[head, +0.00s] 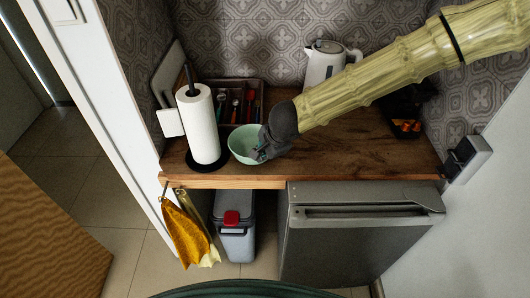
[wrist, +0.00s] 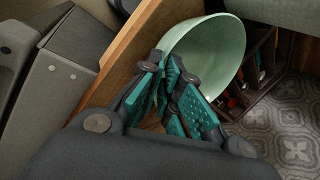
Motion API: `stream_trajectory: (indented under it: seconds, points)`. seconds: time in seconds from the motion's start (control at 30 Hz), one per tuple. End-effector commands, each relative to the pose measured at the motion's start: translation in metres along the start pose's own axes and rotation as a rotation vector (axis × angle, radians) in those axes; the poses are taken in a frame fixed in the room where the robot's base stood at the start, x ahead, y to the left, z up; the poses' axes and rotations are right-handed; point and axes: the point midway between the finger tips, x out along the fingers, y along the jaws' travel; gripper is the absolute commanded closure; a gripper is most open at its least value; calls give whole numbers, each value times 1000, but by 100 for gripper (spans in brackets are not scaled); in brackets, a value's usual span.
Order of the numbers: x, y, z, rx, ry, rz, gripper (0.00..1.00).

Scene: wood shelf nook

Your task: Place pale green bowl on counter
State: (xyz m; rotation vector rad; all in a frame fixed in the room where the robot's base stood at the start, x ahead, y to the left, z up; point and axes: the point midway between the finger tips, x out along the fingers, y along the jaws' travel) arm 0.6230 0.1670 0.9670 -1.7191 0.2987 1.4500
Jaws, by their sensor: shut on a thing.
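The pale green bowl (head: 243,140) is at the front middle-left of the wooden counter (head: 340,150), just right of the paper towel roll. It looks upright and on or very close to the counter; I cannot tell if it touches. My gripper (head: 262,150) is at the bowl's right side, shut on its rim. In the wrist view the bowl (wrist: 210,55) shows beyond the teal-padded fingers of my gripper (wrist: 172,92), which pinch its near wall. The fingers hide part of the rim.
A paper towel roll (head: 203,130) on a black stand is close left of the bowl. A utensil tray (head: 236,98) is behind it. A white kettle (head: 325,65) and a dark container (head: 405,115) stand farther right. The counter's right front is clear.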

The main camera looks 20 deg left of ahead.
Motion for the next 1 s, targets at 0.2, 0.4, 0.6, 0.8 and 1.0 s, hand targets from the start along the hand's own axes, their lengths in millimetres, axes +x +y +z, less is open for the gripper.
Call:
stream_trajectory:
  seconds: [0.2,0.4,0.6,0.8,1.0]
  points:
    - [1,1,0,0,-1,2,78]
    - [0,1,0,0,-1,2,73]
    - [-2,1,0,0,0,1,73]
    - [-18,0,0,-1,0,0,73]
    - [-48,0,0,0,0,-1,73]
